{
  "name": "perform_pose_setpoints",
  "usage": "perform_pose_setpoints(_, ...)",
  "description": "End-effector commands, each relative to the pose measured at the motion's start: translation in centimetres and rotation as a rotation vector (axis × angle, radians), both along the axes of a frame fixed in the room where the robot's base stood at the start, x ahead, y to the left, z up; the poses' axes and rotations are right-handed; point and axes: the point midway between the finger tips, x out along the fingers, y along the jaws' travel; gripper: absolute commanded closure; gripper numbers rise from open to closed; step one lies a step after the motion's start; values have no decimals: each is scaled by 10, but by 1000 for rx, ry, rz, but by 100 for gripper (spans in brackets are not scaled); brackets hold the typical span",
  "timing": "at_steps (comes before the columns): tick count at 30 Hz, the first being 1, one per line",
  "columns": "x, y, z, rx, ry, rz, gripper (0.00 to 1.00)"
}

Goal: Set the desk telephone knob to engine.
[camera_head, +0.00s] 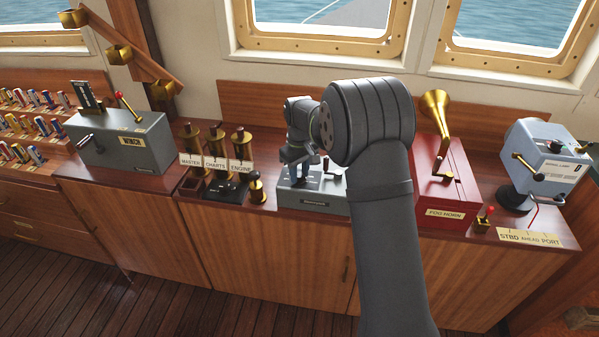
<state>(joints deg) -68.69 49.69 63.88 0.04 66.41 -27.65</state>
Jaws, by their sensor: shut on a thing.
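The desk telephone, a low grey box (288,201) with a small label on its front, sits on the counter at the middle. My gripper (303,179) points down onto the top of this box, left of its middle. Its fingers are shut on the knob there, which they mostly hide. A dark lever or handset part (331,172) shows on the box just right of the fingers. The knob's pointer and markings are too small or covered to read. My arm hides the box's right end.
Brass voice pipes (215,141) labelled MASTER, CHARTS and ENGINE stand to the left, with a small brass piece (257,187) close by.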

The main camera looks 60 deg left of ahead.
Motion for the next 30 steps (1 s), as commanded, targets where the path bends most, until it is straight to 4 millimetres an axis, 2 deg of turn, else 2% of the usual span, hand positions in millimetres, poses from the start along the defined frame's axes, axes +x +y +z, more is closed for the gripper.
perform_pose_setpoints(11,0,0,0,-1,-1,-131,93)
perform_pose_setpoints(30,-1,0,1,0,-1,-632,93)
